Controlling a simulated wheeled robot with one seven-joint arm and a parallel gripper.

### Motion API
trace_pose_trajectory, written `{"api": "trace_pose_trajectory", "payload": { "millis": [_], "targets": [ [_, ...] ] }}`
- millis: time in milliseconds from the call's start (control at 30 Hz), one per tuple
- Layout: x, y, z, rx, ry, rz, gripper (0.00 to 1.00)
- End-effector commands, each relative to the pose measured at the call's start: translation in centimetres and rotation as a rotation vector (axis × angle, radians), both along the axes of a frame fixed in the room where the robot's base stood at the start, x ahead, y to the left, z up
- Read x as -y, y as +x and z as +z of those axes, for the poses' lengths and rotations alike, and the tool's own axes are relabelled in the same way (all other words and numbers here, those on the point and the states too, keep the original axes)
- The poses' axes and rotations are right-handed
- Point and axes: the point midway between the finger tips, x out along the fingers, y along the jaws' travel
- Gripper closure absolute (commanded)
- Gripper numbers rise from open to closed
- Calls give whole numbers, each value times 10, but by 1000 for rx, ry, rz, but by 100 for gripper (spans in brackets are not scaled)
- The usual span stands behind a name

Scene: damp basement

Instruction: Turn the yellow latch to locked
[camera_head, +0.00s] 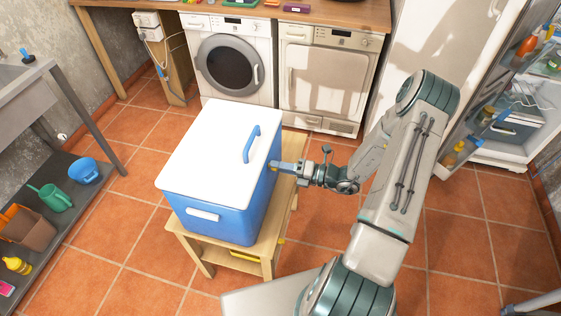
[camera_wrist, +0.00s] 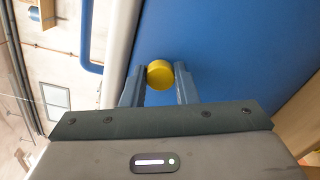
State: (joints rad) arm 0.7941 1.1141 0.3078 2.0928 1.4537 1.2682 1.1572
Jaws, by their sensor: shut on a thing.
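The yellow latch (camera_wrist: 159,74) is a small round knob on the blue side wall of the cool box (camera_head: 215,213). In the wrist view my gripper (camera_wrist: 160,80) has one finger on each side of the latch, shut on it. In the head view my gripper (camera_head: 274,166) reaches the box's right side from the right, and only a speck of yellow shows at its tips. The box has a white lid (camera_head: 205,150) with a blue handle (camera_head: 251,144), and the lid lies down on the box. No locked mark is visible.
The box stands on a small wooden table (camera_head: 268,256). A washing machine (camera_head: 235,65) and a dryer (camera_head: 325,80) stand behind it. An open fridge (camera_head: 510,140) is at the right. A shelf (camera_head: 75,225) with a watering can is at the left. Tiled floor around the table is clear.

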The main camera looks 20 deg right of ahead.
Motion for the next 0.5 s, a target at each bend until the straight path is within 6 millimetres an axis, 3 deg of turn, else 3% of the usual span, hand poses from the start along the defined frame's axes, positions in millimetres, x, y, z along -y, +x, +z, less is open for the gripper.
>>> {"api": "trace_pose_trajectory", "payload": {
  "millis": [500],
  "targets": [
    [1,0,0,-209,119,-2,96]
  ]
}}
